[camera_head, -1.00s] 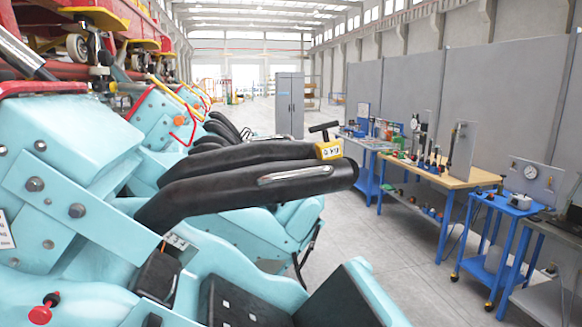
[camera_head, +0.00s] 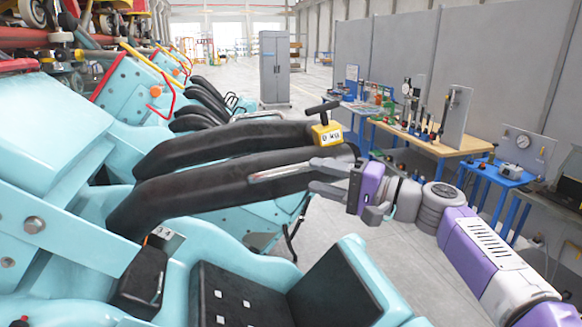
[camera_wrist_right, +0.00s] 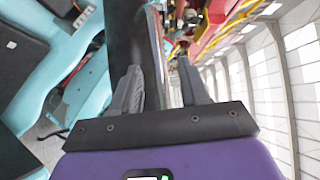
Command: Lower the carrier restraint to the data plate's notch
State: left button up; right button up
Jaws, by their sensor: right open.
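The carrier restraint is a pair of thick black padded bars. The near bar (camera_head: 190,195) carries a silver grab handle (camera_head: 293,170) and is raised, running out above the teal seat. A small marked plate (camera_head: 165,235), perhaps the data plate, sits by the near bar's base; its notch is too small to make out. My right gripper (camera_head: 322,178) is open at the bar's outer end, near the handle. In the right wrist view, the black bar (camera_wrist_right: 125,35) and silver handle (camera_wrist_right: 156,45) run ahead of my open fingers (camera_wrist_right: 160,88). Contact is unclear. My left gripper is not visible.
A yellow gauge (camera_head: 327,133) with a black T-handle sits on the far bar. The black seat (camera_head: 245,295) is below. A wooden-topped workbench (camera_head: 430,145) and blue cart (camera_head: 495,175) stand right, beyond my arm. Floor is clear between.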

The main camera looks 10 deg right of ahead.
aim_at(298, 172)
jog(key=p+x, duration=0.1)
jog(key=x, duration=0.6)
jog(key=shift+f, duration=0.1)
jog(key=shift+d, duration=0.1)
grip_shut()
